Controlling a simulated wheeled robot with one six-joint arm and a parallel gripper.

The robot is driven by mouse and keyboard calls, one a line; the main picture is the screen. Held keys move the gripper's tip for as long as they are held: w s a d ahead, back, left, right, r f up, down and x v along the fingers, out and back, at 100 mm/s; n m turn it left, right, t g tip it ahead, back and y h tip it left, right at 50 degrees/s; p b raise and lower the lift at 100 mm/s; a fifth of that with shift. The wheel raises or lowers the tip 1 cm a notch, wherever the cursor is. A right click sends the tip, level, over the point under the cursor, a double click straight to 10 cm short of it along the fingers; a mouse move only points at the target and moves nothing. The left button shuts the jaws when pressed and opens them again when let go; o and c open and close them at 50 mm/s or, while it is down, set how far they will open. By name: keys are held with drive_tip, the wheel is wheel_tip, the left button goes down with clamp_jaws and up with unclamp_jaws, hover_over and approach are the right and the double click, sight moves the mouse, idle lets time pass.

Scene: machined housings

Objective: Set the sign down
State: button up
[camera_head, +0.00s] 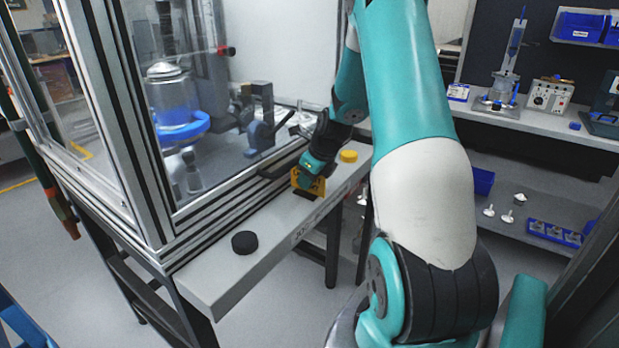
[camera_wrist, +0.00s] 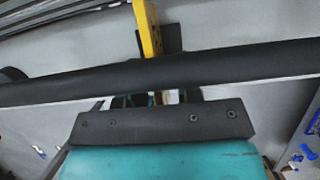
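The yellow sign (camera_head: 312,185) is at the end of my arm in the head view, upright over the narrow grey ledge (camera_head: 225,275) in front of the glazed machine. My gripper (camera_head: 308,178) reaches down to it from above and looks closed on it. In the wrist view the sign (camera_wrist: 149,28) shows as a thin yellow strip, nearly edge-on, with dark finger parts beside it. A wide black bar hides part of it there. A dark patch lies under the sign on the ledge; whether the sign touches the surface is hard to tell.
A black round knob (camera_head: 245,242) stands on the ledge to the left, and a yellow round knob (camera_head: 348,156) stands beyond the gripper. The machine's glass enclosure (camera_head: 215,100) borders the ledge. The ledge between the sign and the black knob is clear.

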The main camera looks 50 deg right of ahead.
drive_tip(key=shift+r, duration=0.1)
drive_tip(key=v, duration=1.2)
drive_tip(key=a+r+n+g+y, duration=0.1)
drive_tip(key=a+r+n+y, duration=0.25)
drive_tip(key=a+n, duration=1.75)
drive_tip(key=s+a+r+n+g, duration=0.1)
drive_tip(key=s+a+n, duration=0.7)
drive_tip(key=a+n, duration=0.2)
drive_tip(key=s+a+r+n+g, duration=0.1)
drive_tip(key=s+a+n+g, duration=0.1)
drive_tip(key=s+a+n, duration=0.6)
drive_tip(key=a+n, duration=0.3)
drive_tip(key=shift+r, duration=0.2)
drive_tip(key=shift+r+p, duration=0.65)
drive_tip(key=shift+p, duration=0.15)
